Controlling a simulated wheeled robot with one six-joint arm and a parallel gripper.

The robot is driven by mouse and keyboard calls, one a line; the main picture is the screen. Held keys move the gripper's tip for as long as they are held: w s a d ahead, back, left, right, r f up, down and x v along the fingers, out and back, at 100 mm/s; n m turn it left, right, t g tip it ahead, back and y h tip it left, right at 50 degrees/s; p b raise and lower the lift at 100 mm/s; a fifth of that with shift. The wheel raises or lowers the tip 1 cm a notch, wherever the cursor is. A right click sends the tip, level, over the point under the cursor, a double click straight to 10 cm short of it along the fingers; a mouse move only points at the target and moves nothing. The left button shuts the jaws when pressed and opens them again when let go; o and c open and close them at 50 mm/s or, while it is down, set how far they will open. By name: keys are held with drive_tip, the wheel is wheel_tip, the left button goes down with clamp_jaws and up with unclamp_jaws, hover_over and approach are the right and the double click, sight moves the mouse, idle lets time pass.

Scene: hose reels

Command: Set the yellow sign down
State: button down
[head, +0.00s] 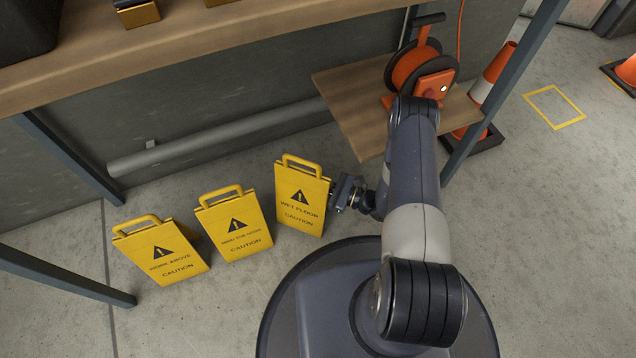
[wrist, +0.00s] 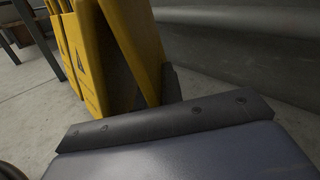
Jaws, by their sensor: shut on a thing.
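The yellow wet floor sign (head: 301,200) stands upright at the right end of a row of yellow signs, its printed face towards me. My gripper (head: 339,192) is at its right edge and is shut on it. In the wrist view the sign (wrist: 136,45) rises just beyond my gripper, its two panels spread apart at the bottom. Its base is at or very near the floor; I cannot tell whether it touches. The fingertips are mostly hidden behind the dark gripper body and the sign.
Two more yellow signs, the middle one (head: 234,226) and the left one (head: 161,254), stand close by on the left. A wooden shelf (head: 352,110) bears an orange hose reel (head: 412,72). A grey pipe (head: 215,137) runs along the wall. A traffic cone (head: 492,80) stands behind a table leg.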

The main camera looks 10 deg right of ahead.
drive_tip(key=shift+f+b, duration=0.5)
drive_tip(key=c, duration=1.5)
unclamp_jaws()
drive_tip(key=p+v, duration=0.2)
drive_tip(key=v, duration=0.8)
drive_tip(key=shift+s+d+p, duration=0.15)
drive_tip(key=shift+d+p, duration=0.2)
